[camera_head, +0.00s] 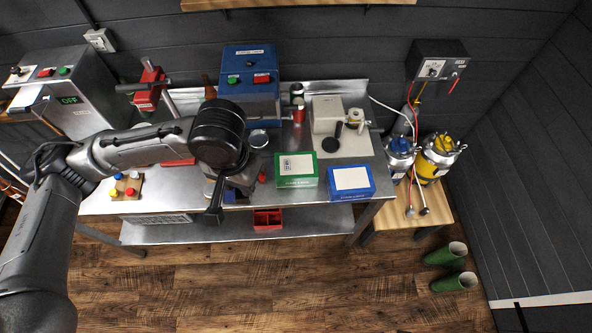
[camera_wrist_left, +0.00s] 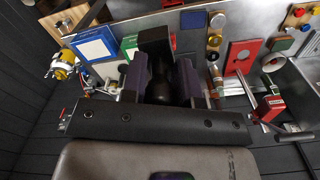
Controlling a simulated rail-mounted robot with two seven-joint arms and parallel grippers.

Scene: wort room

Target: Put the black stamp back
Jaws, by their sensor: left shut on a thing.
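My left gripper (camera_wrist_left: 160,75) is shut on the black stamp (camera_wrist_left: 155,42), a dark block that shows between and beyond the fingers in the left wrist view. In the head view my wrist hides most of the left gripper (camera_head: 218,200), which is over the front of the steel bench, left of the green box (camera_head: 297,181). The stamp cannot be made out clearly there. The green box has a dark mark on its white label. The blue box (camera_head: 352,193) beside it has a plain white label. My right gripper is not in view.
The steel bench (camera_head: 160,205) holds a blue machine (camera_head: 250,95) at the back and a grey device (camera_head: 327,114) at the back right. A wooden block with coloured knobs (camera_head: 127,187) is at the left. A red bin (camera_head: 267,219) sits on the lower shelf.

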